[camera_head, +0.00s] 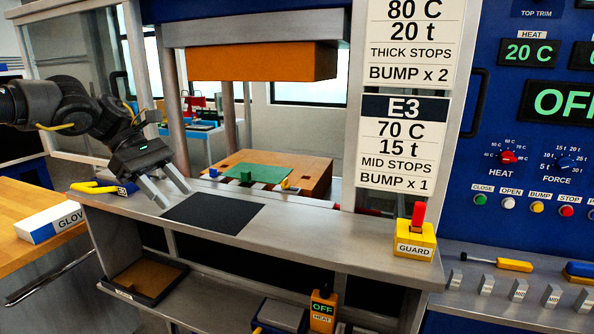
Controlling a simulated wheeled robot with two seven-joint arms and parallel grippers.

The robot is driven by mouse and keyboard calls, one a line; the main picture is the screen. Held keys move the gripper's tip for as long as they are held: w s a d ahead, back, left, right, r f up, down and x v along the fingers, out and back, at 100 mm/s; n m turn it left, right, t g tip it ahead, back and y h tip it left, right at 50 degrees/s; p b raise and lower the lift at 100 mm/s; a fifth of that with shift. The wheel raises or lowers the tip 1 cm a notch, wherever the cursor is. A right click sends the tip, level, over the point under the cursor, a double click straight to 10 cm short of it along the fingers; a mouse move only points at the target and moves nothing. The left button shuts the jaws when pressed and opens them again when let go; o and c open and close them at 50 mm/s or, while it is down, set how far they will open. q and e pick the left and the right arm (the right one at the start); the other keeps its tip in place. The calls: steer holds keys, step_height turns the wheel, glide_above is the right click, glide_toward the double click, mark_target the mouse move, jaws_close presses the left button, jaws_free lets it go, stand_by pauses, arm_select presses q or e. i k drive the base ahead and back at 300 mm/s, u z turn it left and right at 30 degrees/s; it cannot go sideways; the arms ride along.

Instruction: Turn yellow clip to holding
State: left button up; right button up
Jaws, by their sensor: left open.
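My left gripper (174,196) is open and empty, its two fingers pointing down at the ledge beside the dark mat (212,212). A small yellow piece (284,184) at the front right of the lower press block may be the yellow clip. It is too small to read its turn. A yellow curved item (94,187) with an E3 tag lies on the ledge left of my gripper. My right gripper is out of view.
The orange-brown upper block (262,62) hangs above the lower block (312,174), which bears a green sheet (258,172). A yellow guard box (414,246) with a red lever stands on the right of the ledge.

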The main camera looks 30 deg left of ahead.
mark_target(285, 184)
steer(key=i, duration=1)
steer(key=u, duration=0.05)
